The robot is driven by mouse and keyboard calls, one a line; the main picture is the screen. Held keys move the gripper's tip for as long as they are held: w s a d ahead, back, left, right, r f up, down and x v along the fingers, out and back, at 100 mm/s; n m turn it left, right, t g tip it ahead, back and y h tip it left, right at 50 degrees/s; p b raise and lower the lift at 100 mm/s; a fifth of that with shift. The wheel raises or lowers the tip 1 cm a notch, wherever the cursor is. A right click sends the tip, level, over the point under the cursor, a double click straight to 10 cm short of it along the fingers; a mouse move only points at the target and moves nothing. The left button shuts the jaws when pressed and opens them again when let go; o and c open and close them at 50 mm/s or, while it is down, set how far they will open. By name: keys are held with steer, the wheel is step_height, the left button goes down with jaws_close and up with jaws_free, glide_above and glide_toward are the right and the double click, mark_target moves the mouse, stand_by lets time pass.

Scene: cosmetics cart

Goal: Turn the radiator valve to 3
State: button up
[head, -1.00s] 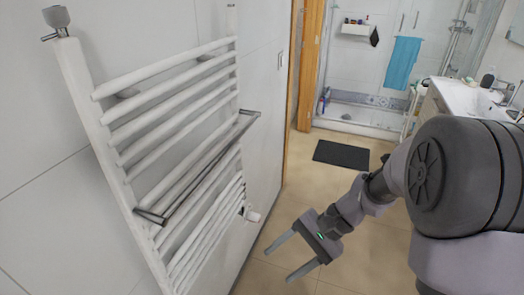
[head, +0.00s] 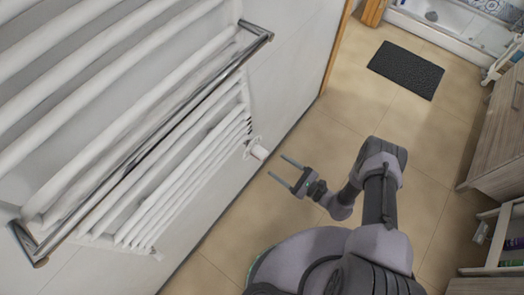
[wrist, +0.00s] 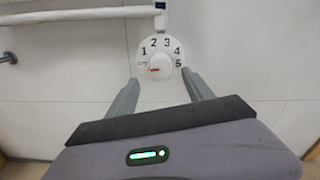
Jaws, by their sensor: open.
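The radiator valve (head: 259,152) is a white round knob at the lower right end of the white towel radiator (head: 190,175). In the wrist view the valve (wrist: 160,62) faces me, with the numbers 1 to 5 around its dial. A red mark on the knob lies left of centre, toward a small symbol below the 1, and not at the 3. My gripper (head: 276,165) is open and empty, its fingers pointing at the valve with a gap between. In the wrist view the fingertips of my gripper (wrist: 160,78) appear to either side of the dial's lower part.
A chrome towel rail (head: 150,140) juts out from the radiator, left of the valve. A pipe meets the valve from above in the wrist view. The tiled floor (head: 320,135) around my gripper is clear. A dark mat (head: 406,69) lies farther off.

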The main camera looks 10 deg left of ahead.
mark_target(266, 157)
steer(key=b+x, duration=0.2)
steer(key=x, duration=0.7)
steer(key=shift+w+a, duration=0.15)
steer(key=shift+a, duration=0.1)
jaws_close()
